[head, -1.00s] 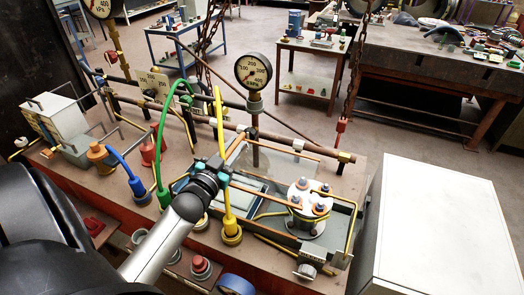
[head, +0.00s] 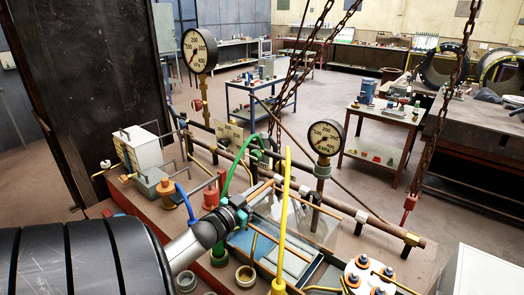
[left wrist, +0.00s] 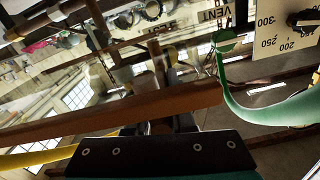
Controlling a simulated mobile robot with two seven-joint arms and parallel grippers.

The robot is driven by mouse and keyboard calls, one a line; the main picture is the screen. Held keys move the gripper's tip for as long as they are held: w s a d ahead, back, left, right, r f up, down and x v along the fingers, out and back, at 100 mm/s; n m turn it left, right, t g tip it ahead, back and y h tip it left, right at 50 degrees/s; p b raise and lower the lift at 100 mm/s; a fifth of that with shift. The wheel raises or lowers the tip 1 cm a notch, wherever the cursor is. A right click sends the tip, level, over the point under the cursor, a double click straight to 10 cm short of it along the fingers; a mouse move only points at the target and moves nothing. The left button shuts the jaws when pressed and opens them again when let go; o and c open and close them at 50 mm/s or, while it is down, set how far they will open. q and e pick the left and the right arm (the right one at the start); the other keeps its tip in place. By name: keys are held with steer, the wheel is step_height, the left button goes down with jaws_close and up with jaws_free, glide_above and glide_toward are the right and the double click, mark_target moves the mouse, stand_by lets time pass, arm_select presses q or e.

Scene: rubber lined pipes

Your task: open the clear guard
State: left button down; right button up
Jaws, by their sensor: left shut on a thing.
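The clear guard (head: 310,228) is a see-through panel edged with copper-coloured bars, over the blue-and-grey tray (head: 262,248) on the bench. My left gripper (head: 240,207) is at the guard's left end, shut on its bar. In the left wrist view a brown bar (left wrist: 110,120) crosses just beyond my dark gripper pad (left wrist: 150,152), with glassy reflections behind it. The fingertips are mostly hidden in the head view, and the guard's exact tilt is hard to tell. My right gripper is not in view.
A yellow hose (head: 285,215) and a green hose (head: 236,165) arch close to my left gripper. A pressure gauge (head: 326,138) stands behind the guard. Chains (head: 300,60) hang beyond it. A white flange with bolts (head: 367,278) lies to the right.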

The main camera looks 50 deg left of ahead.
arm_select(q)
steer(key=c, duration=0.8)
jaws_free()
steer(key=shift+w, duration=0.1)
steer(key=shift+s, duration=0.2)
steer(key=shift+s+d+f, duration=0.1)
steer(key=shift+s, duration=0.2)
steer(key=v, duration=1.4)
steer(key=shift+s, duration=0.15)
